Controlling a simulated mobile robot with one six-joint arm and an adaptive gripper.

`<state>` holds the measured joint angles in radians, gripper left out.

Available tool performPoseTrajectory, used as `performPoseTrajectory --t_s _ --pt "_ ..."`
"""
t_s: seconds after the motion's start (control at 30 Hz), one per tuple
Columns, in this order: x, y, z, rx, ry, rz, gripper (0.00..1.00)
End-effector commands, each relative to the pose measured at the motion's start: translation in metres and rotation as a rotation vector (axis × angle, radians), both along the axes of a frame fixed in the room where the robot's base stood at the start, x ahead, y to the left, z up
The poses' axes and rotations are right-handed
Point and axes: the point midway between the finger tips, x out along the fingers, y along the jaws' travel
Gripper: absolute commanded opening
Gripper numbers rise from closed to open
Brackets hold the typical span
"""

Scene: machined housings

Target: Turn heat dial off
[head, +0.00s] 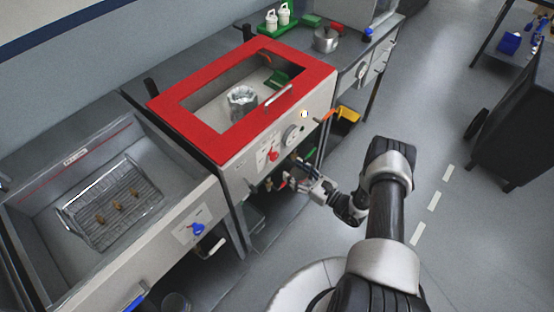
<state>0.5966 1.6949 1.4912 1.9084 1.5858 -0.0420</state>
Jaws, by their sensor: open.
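The machine with the red-framed window lid (205,93) stands in the middle of the head view. Its light front panel carries a round grey dial (291,135) and a red knob (272,156) to the left of it. The markings are too small to read, so I cannot tell which one is the heat dial or where it is set. My gripper (287,172) is open in front of the panel, just below the dial and to the lower right of the red knob. Its fingertips are small and partly lost against dark parts; I cannot tell whether they touch anything.
An orange lever (328,115) sticks out at the panel's right end. A lid handle (278,95) is above the panel. An open basin with a wire basket (112,203) and a blue knob (198,229) stands left. A metal pot (326,41) is behind.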

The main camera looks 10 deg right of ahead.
Motion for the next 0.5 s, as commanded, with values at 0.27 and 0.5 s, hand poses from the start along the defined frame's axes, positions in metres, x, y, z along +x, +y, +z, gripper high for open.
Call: performPoseTrajectory --t_s 0.27,0.5 --pt "0.047 0.036 0.0 -0.002 -0.002 0.005 0.53" --pt "0.069 0.052 0.0 -0.001 0.0 0.003 0.53"
